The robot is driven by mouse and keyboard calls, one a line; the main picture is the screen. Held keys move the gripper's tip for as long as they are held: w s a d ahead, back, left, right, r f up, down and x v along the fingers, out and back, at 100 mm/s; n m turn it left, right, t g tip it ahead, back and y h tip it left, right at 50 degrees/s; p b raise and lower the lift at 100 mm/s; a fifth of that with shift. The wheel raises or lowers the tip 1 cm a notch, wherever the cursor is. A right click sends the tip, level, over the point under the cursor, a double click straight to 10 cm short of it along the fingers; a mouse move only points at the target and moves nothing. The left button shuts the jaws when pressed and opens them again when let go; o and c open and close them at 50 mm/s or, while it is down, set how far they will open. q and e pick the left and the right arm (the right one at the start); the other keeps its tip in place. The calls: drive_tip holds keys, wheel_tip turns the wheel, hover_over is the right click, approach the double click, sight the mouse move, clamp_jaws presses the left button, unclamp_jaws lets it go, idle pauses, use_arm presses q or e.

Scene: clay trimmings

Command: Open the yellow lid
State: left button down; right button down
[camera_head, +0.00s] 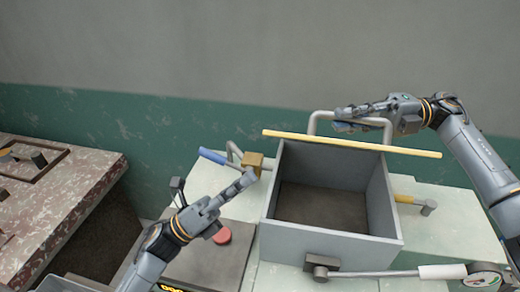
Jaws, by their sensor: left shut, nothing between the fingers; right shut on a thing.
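The yellow lid (352,144) shows nearly edge-on as a thin bar along the back rim of an open grey box (330,243). It is raised, and the box's dark, empty inside shows. A grey loop handle (319,115) stands behind the lid. My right gripper (342,119) comes in from the right and is shut on this handle, behind the yellow edge; the exact contact is hard to see. My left gripper (249,178) is shut and empty, left of the box and near a brass-coloured block.
A lever with a white grip (442,271) sticks out at the box's front. A blue-handled pipe (212,156) and a yellow valve handle (405,199) flank the box. A red button (222,236) is near my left arm. A stone-topped table (75,180) stands left.

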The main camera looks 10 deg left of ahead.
use_arm(q)
drive_tip(key=w+d+r, duration=0.2)
drive_tip(key=w+r, duration=0.2)
drive_tip(key=r, duration=0.1)
drive_tip(key=shift+d+r, duration=0.15)
drive_tip(key=shift+d, duration=0.1)
drive_tip(key=shift+r, duration=0.1)
use_arm(e)
drive_tip(key=shift+a, duration=0.15)
drive_tip(key=shift+f, duration=0.25)
use_arm(q)
drive_tip(key=shift+w+a+r, duration=0.1)
drive_tip(key=shift+w+r, duration=0.2)
drive_tip(key=shift+r, duration=0.2)
drive_tip(key=shift+w+r, duration=0.25)
drive_tip(key=shift+r, duration=0.2)
use_arm(e)
drive_tip(key=c, duration=1.3)
unclamp_jaws()
drive_tip(key=shift+c, duration=0.2)
